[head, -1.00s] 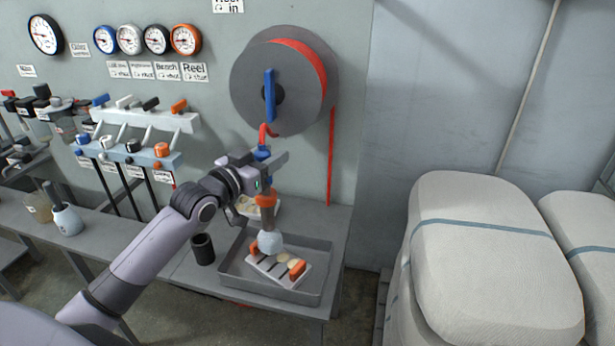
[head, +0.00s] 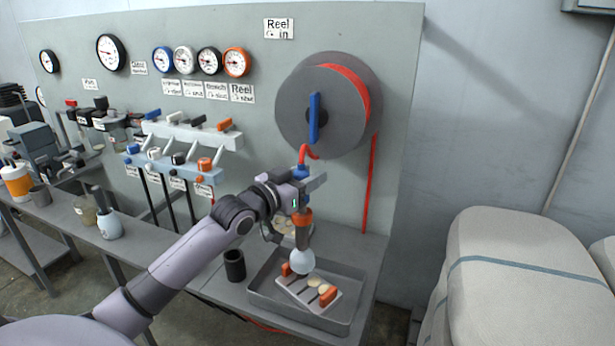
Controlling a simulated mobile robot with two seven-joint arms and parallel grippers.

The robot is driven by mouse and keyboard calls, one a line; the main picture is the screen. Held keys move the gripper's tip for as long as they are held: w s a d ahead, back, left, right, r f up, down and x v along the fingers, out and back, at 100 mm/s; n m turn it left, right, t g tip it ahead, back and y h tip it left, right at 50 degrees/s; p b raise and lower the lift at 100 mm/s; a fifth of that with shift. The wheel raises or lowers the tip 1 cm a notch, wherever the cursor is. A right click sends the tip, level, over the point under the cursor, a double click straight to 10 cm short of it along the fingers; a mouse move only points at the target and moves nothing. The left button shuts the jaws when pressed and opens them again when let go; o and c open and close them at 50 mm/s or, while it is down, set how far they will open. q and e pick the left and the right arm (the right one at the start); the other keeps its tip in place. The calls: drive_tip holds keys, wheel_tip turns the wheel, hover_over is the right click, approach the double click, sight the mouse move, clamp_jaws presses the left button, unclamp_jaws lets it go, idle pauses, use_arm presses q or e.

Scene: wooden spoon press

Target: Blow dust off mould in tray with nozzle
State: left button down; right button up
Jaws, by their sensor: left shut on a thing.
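My left gripper (head: 301,194) is shut on the nozzle (head: 302,240), which has a blue top, an orange collar and a pale rounded end. The nozzle points down over the mould. The mould (head: 297,289) is a pale slotted plate with orange blocks at two ends and round tan pieces on it. It lies in the grey tray (head: 262,301). The nozzle's end overlaps the mould's upper left part in the head view; I cannot tell whether they touch. No dust can be made out. My right gripper is not in view.
A hose reel (head: 297,110) with red hose is on the wall above the bench. A black cup (head: 234,265) stands left of the tray, and a dish (head: 285,228) of tan pieces behind it. Wrapped bales (head: 510,285) stand at the right. Valves (head: 195,137) and gauges line the wall.

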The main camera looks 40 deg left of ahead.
use_arm(q)
drive_tip(key=shift+f+b, duration=1.1)
drive_tip(key=shift+b, duration=0.05)
drive_tip(key=s+d+p, duration=0.1)
drive_tip(key=d+p, duration=0.2)
drive_tip(key=d, duration=0.4)
drive_tip(key=shift+d, duration=0.2)
idle(0.9)
drive_tip(key=shift+s+d, duration=0.15)
drive_tip(key=shift+d, duration=0.1)
drive_tip(key=shift+r, duration=0.1)
idle(0.4)
drive_tip(key=shift+r+p, duration=2.45)
drive_tip(key=shift+r, duration=0.5)
